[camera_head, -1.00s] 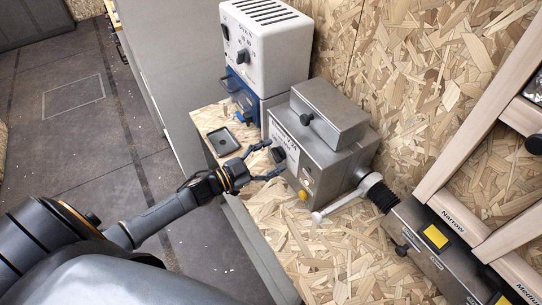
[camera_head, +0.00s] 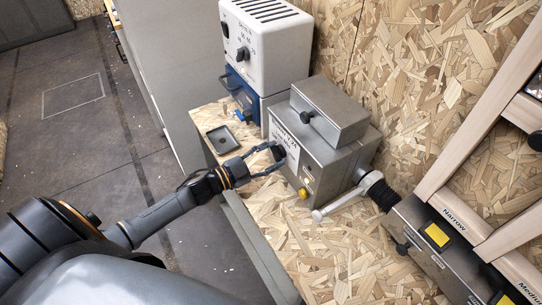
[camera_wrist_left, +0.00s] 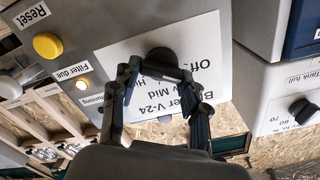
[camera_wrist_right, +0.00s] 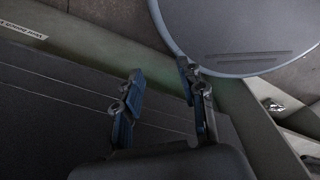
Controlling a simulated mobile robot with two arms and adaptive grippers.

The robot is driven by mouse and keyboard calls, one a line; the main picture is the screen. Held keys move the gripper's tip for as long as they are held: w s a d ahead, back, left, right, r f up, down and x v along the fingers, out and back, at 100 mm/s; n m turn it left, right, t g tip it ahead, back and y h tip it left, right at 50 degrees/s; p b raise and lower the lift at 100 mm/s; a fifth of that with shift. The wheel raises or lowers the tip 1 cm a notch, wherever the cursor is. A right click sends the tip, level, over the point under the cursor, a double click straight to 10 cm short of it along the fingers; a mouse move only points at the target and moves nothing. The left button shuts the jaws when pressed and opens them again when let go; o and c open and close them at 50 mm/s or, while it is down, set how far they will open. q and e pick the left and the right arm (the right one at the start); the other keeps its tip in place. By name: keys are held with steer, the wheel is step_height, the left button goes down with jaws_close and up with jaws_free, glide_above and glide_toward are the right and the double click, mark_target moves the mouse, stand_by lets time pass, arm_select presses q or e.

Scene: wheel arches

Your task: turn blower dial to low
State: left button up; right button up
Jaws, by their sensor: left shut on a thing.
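The blower dial (camera_head: 278,152) is a black round knob on the white "Blower V-24" label of a grey metal box (camera_head: 312,160). In the left wrist view the dial (camera_wrist_left: 163,60) stands between the fingertips, with upside-down words "Off" and "Mid" beside it; the other settings are covered by the fingers. Which setting it points to I cannot tell. My left gripper (camera_head: 270,160) is shut on the dial, one finger on each side, also seen in the left wrist view (camera_wrist_left: 160,80). My right gripper (camera_wrist_right: 160,82) is open and empty, away from the box.
A yellow button (camera_head: 303,193) and a white-handled lever (camera_head: 345,203) are near the dial. A white unit with a similar black knob (camera_head: 243,54) stands on a blue tank behind. A small dark tray (camera_head: 222,140) lies on the chipboard bench (camera_head: 290,240).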

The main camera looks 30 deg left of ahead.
arm_select(q)
steer(key=m+b, duration=0.2)
steer(key=m, duration=0.4)
steer(key=shift+d+f, duration=0.1)
steer(key=shift+f, duration=0.05)
steer(key=shift+m, duration=0.3)
steer(key=o, duration=1.2)
steer(key=shift+c, duration=0.2)
steer(key=shift+s, duration=0.15)
steer(key=v, duration=1.2)
